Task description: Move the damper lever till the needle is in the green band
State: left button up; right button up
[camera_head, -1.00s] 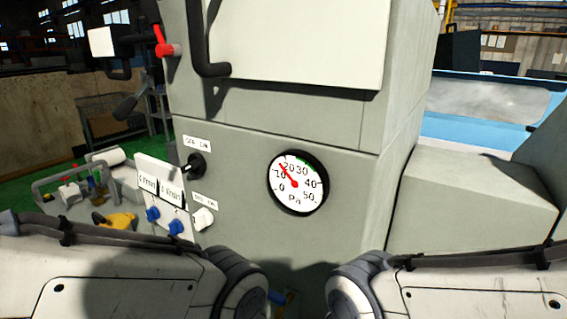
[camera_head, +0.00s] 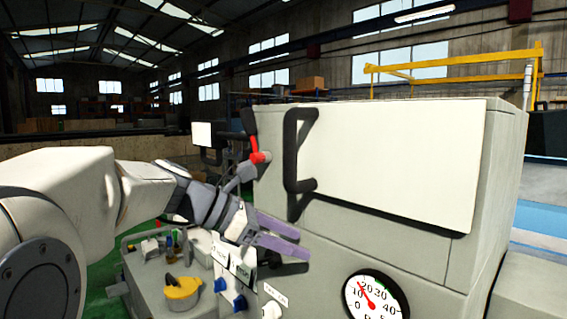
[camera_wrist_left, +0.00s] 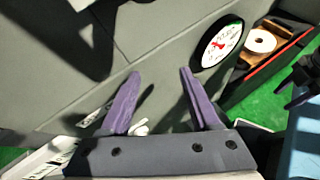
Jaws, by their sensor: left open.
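The round white pressure gauge (camera_head: 375,297) is low on the front, cut by the frame's bottom. Its red needle (camera_head: 367,295) points between 10 and 20, left of the green band at the upper right rim. My left gripper (camera_head: 304,250) has its purple fingers apart and empty, below and right of the lever. In the wrist view its fingers (camera_wrist_left: 160,74) are open near the grey face, with the gauge (camera_wrist_left: 217,43) beyond.
A black door handle (camera_head: 292,150) juts from the white panel (camera_head: 400,165) above my left gripper.

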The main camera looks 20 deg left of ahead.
pick_arm(q)
jog(key=w+a+r+n+t+p, duration=0.15)
jog(key=a+r+n+t, duration=0.35)
jog(key=a+r, duration=0.55)
jog(key=n+t+p, duration=0.1)
jog(key=n+t, duration=0.3)
jog(key=n, duration=0.2)
send_near(243, 120)
jog(key=shift+y, duration=0.4)
jog(key=p+x, duration=0.1)
jog(key=x, duration=0.1)
jog(key=p+x, duration=0.1)
jog(key=x, duration=0.2)
jog(key=p+x, duration=0.1)
jog(key=x, duration=0.2)
jog(key=shift+d+r, duration=0.2)
jog(key=shift+r, duration=0.15)
jog(key=shift+w+d+f+p, duration=0.1)
jog(key=shift+w+d+p, duration=0.25)
jog(key=shift+w, duration=0.3)
grip_shut()
